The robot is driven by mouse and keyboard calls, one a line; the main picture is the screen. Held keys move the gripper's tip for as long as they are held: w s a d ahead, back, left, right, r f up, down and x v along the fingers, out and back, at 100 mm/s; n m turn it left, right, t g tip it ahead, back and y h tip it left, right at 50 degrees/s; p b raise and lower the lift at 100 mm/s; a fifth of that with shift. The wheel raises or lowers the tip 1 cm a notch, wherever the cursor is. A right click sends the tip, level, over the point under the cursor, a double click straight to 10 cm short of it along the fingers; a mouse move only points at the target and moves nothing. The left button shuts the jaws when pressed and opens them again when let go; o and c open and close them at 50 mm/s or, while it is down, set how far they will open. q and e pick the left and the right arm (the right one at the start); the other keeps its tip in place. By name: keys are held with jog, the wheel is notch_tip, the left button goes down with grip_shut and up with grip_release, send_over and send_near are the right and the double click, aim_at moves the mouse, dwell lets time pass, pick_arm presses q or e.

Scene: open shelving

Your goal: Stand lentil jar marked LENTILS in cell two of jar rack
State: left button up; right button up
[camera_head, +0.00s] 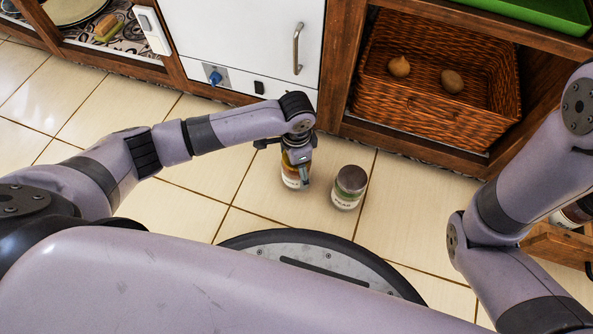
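A jar with orange-brown contents and a pale label (290,182) is upright under my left gripper (297,165). The gripper is at the jar's top, and one finger overlaps its right side. I cannot tell whether the fingers press on it, whether it touches the floor, or what its label says. Another jar (349,187), with a dark lid and a label that seems to read PEAS, stands just right of it. A wooden piece (556,247), possibly the jar rack, shows at the right edge with a dark jar (578,211) by it. My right arm covers part of that area; its gripper is out of view.
A wicker basket (440,110) with two brown round items sits in the low shelf at the back right. A white cabinet door (245,45) with a metal handle is behind the jars. Tiled floor (190,215) is open to the left.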

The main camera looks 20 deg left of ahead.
pick_arm(q)
jog(key=shift+r, duration=0.1)
jog(key=c, duration=1.8)
